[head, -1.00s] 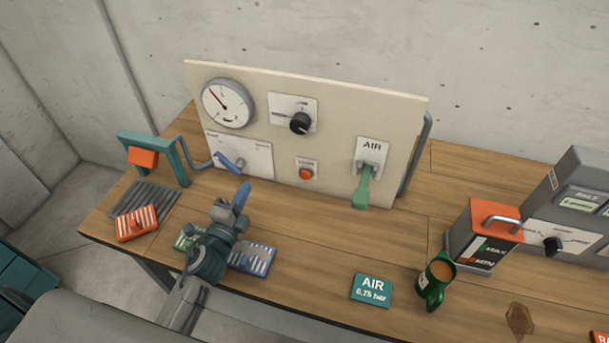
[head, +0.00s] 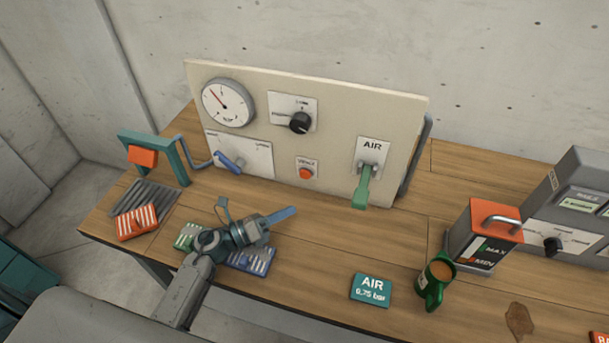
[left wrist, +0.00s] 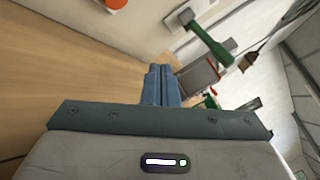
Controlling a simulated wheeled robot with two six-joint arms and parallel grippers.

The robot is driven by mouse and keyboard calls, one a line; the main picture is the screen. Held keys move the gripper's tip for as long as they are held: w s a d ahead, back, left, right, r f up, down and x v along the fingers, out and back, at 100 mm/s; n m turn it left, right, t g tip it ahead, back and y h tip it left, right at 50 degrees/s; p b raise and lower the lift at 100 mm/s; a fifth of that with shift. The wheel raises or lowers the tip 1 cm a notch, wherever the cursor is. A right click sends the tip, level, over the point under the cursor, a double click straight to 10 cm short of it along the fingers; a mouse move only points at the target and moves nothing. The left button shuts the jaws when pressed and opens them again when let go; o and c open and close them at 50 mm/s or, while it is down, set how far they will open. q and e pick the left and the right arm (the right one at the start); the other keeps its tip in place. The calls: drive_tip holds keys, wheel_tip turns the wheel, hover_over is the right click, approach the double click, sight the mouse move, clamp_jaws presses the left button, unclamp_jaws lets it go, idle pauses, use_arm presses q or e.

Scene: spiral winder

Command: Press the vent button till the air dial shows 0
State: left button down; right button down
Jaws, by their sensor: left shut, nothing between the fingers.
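The vent button (head: 306,173) is an orange-red round button on a small white plate, low in the middle of the cream panel. It also shows at the top of the left wrist view (left wrist: 117,3). The air dial (head: 228,103) is a round white gauge at the panel's upper left. Its red needle points to the upper left; the numbers are too small to read. My left gripper (head: 293,211) is shut and empty, with its blue fingers pointing right. It is above the table, in front of and below the button, apart from it. My right gripper is not in view.
A green AIR lever (head: 364,188) hangs down at the panel's right. A black knob (head: 300,123) sits above the button, and a blue lever (head: 231,163) is at lower left.

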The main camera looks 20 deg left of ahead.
sight(310, 176)
use_arm(q)
drive_tip(key=shift+w, duration=0.1)
drive_tip(key=w+b, duration=0.1)
drive_tip(key=w, duration=0.6)
drive_tip(key=shift+w+d, duration=0.1)
drive_tip(key=shift+d, duration=0.05)
drive_tip(key=shift+w+b, duration=0.3)
drive_tip(key=shift+w, duration=0.4)
idle(1.1)
drive_tip(key=shift+w, duration=0.1)
drive_tip(key=shift+w, duration=0.35)
drive_tip(key=shift+w+b, duration=0.35)
drive_tip(key=shift+w, duration=0.05)
idle(0.8)
drive_tip(key=shift+s, duration=0.15)
idle(2.2)
drive_tip(key=shift+s, duration=0.7)
